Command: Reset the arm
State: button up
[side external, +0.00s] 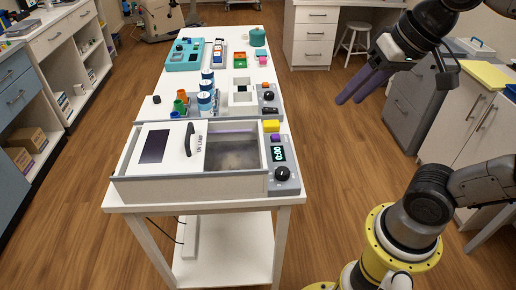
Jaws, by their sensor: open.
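My gripper (352,88) is in the upper right of the side external view. It hangs in the air to the right of the white table (195,206), over the floor, pointing down and left. Its two purple fingers are a little apart with nothing between them. It touches nothing.
On the table's near end is a UV lamp box (137,186) with a sliding lid and a display panel (278,153). Blue-and-white jars (206,102), coloured cups and a teal tray (184,55) stand farther back. Cabinets (466,125) stand at the right. Floor between is clear.

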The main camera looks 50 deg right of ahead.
notch_tip(320, 180, down, 7)
jog(key=s+n, duration=0.3)
jog(key=n, duration=0.1)
jog(key=shift+d+n, duration=0.35)
jog(key=shift+n, duration=0.05)
